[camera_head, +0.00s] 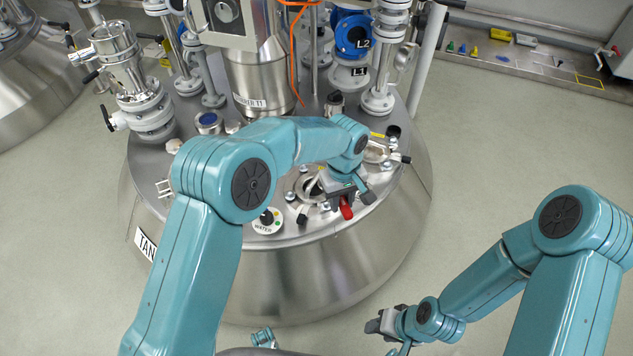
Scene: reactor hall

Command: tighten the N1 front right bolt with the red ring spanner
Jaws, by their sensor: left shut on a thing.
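My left gripper (350,193) reaches over the steel tank lid, near its front right edge. It is shut on the red ring spanner (346,209). Only a short red part of the spanner shows below the fingers; its ring end is hidden or too small to make out. Just left of the gripper is a round flanged opening (309,187) with several bolts around it, partly covered by my arm. I cannot read an N1 label or tell which bolt the spanner is on. My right gripper (378,325) hangs empty in front of the tank, low over the floor; its jaw gap is unclear.
Behind my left arm stand a blue L2 valve (355,36), pipes and a steel column (258,80). A bench (530,55) with small coloured items is at the back right. The floor on the right is clear.

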